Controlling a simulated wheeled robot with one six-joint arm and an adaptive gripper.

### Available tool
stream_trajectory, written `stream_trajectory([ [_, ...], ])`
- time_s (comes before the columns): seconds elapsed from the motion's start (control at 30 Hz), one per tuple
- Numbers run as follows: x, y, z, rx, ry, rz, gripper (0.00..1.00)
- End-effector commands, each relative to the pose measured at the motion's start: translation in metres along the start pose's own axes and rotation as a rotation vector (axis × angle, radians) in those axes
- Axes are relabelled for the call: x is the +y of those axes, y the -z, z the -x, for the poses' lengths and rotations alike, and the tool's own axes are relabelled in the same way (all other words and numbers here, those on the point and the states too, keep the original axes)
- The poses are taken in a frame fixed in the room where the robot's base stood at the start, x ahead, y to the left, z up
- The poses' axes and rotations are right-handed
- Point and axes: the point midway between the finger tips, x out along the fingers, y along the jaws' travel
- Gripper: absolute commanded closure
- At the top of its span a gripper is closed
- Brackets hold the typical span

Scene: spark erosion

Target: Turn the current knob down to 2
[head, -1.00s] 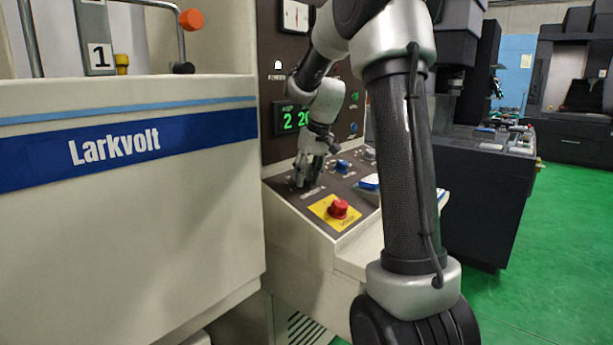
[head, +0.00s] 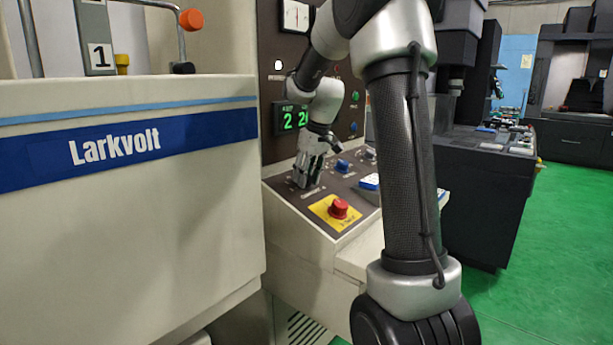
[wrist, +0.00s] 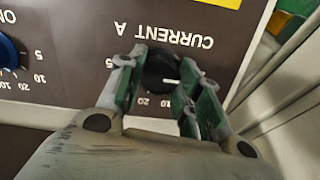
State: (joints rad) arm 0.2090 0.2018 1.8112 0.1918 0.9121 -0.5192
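The current knob (wrist: 158,70) is round and black with a white pointer mark, below upside-down "CURRENT A" lettering in the wrist view. Part of the scale is hidden by my fingers. My gripper (wrist: 163,80) has its green-padded fingers on opposite sides of the knob, seemingly closed on it. In the head view my gripper (head: 305,180) reaches down to the sloped control panel (head: 325,190) and hides the knob. A green-digit display (head: 289,119) starts with 2; my wrist covers part of it.
A red emergency button (head: 339,208) on a yellow plate sits close in front of my gripper. The white Larkvolt tank wall (head: 130,230) is at left.

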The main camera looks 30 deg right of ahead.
Motion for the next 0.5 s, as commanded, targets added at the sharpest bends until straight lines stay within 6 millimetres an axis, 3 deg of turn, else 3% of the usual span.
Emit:
stream_trajectory([
  [0.03,0.0004,0.0007,0.0007,0.002,-0.002,0.001,0.57],
  [0.1,0.0003,0.0006,0.0006,0.002,-0.001,0.000,0.44],
  [0.13,0.0003,0.0005,0.0005,0.002,-0.001,0.000,0.43],
  [0.5,0.0002,0.0005,0.0061,0.001,-0.001,-0.001,0.43],
])
